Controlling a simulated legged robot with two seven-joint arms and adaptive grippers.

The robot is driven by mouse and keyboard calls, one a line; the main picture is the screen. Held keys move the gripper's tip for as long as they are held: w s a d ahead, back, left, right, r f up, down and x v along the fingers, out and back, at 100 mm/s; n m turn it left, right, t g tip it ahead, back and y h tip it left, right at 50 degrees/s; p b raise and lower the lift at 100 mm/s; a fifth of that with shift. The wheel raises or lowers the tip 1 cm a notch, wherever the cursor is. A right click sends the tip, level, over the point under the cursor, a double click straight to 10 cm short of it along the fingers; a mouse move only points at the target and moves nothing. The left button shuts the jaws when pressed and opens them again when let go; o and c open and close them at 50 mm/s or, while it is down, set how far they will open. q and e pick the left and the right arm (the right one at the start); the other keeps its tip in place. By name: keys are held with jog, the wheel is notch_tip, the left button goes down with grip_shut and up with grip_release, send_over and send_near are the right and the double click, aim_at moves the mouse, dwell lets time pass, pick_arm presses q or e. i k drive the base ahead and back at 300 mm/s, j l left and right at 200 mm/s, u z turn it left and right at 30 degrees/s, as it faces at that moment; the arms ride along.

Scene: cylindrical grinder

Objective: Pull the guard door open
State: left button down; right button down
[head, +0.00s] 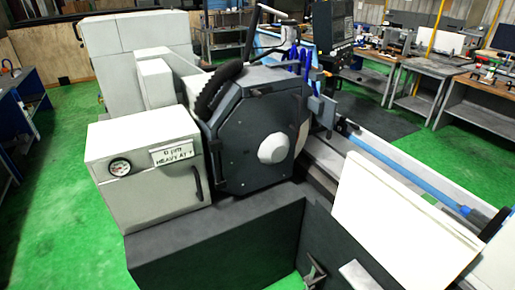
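The cylindrical grinder fills the middle of the head view. Its dark grey wheel housing (262,130) has a round pale hub on its face. A large white panel (400,215) stands at the machine's front right and looks like the guard door; I cannot tell for certain. I see no clear handle on it. A white cabinet (150,175) at the left has a dark upright handle (197,184), a round gauge and a label. Its front looks shut. Neither of my grippers shows in this view.
A dark low wall (220,245) runs along the machine's front. A small dark bracket (315,271) and a pale plate (357,275) are at the bottom edge. A blue rod (410,180) runs behind the white panel. Green floor (60,200) is clear at left; workbenches (420,66) stand at back right.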

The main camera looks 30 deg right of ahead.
aim_at(259, 137)
jog(key=i, duration=0.25)
jog(key=i+z, duration=0.35)
jog(key=i, duration=0.15)
jog(key=i+j+z, duration=0.15)
jog(key=i+z, duration=0.25)
jog(key=i, duration=0.15)
